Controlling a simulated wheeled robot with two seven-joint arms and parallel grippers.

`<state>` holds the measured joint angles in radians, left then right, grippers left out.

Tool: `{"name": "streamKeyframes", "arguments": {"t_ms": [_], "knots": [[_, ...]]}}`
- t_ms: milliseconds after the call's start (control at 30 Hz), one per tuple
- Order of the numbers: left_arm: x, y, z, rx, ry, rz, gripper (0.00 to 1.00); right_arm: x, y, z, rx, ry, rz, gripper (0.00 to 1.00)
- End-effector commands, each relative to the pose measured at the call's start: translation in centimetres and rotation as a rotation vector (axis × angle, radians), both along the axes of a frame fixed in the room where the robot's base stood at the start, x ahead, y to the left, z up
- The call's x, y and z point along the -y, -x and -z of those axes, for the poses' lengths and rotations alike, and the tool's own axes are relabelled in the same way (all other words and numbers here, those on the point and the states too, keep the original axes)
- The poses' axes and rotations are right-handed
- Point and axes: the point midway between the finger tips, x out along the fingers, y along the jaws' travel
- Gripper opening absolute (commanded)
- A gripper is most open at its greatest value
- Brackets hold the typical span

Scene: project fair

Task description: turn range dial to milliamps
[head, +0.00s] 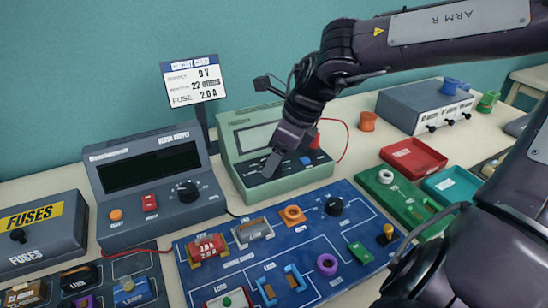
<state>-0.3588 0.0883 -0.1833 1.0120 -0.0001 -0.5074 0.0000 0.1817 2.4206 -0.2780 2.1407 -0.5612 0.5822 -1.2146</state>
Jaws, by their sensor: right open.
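The green meter (236,158) stands in the middle of the table, with a pale blank display (258,136) on its sloped face. My right gripper (272,164) reaches down from the upper right over the meter's dark lower panel. Its jaws are open and its fingers point down at the panel. I cannot tell whether they touch it. The range dial cannot be made out; the gripper covers part of the panel. A small blue part (305,160) shows just right of the fingers. My left gripper is not in view.
A power supply (150,215) with a black knob (187,191) stands left of the meter. A blue circuit board (300,240) with several parts lies in front. A circuit card sign (195,82) stands behind. Red (412,157) and teal (452,186) trays lie right.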

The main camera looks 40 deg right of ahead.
Motion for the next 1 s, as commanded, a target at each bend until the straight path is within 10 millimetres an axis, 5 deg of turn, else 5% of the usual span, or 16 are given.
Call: {"name": "streamKeyframes", "arguments": {"t_ms": [367, 700, 1000], "knots": [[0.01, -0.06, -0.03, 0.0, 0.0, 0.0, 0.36, -0.2, -0.35, 0.87, 0.002, -0.001, 0.0, 0.57], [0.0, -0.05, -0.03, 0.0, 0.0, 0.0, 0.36, -0.2, -0.34, 0.85, 0.002, -0.001, 0.0, 0.15], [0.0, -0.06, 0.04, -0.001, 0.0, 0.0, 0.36, -0.25, -0.31, 0.85, 0.001, -0.002, 0.032, 0.13]]}}
